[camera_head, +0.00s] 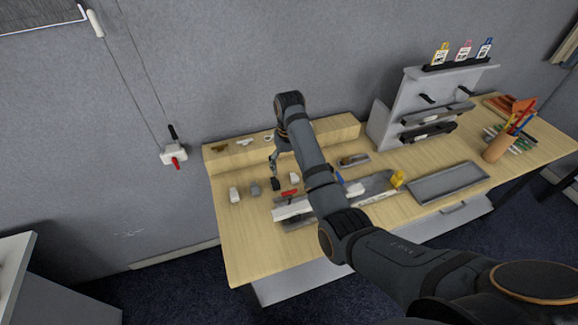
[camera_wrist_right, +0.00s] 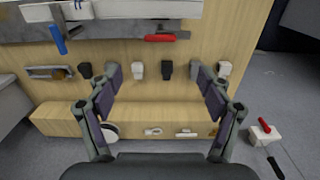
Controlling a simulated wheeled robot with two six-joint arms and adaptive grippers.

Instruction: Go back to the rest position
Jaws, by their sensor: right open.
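My right arm reaches in from the lower right in the head view. Its gripper (camera_head: 274,163) hangs over the left part of the wooden table (camera_head: 238,237), near a row of small blocks. In the right wrist view the gripper (camera_wrist_right: 158,80) has its two fingers spread wide, with nothing held between them. A white block (camera_wrist_right: 138,70) and a black block (camera_wrist_right: 166,70) show in the gap, on the table below and apart from the fingers. My left gripper is not in view.
A raised wooden ledge (camera_head: 338,127) runs along the table's back. A grey rack (camera_head: 395,118), a pencil cup (camera_head: 496,150) and a grey tray (camera_head: 447,184) stand to the right. A red-handled tool (camera_head: 289,193) lies near the blocks. The table's front left is clear.

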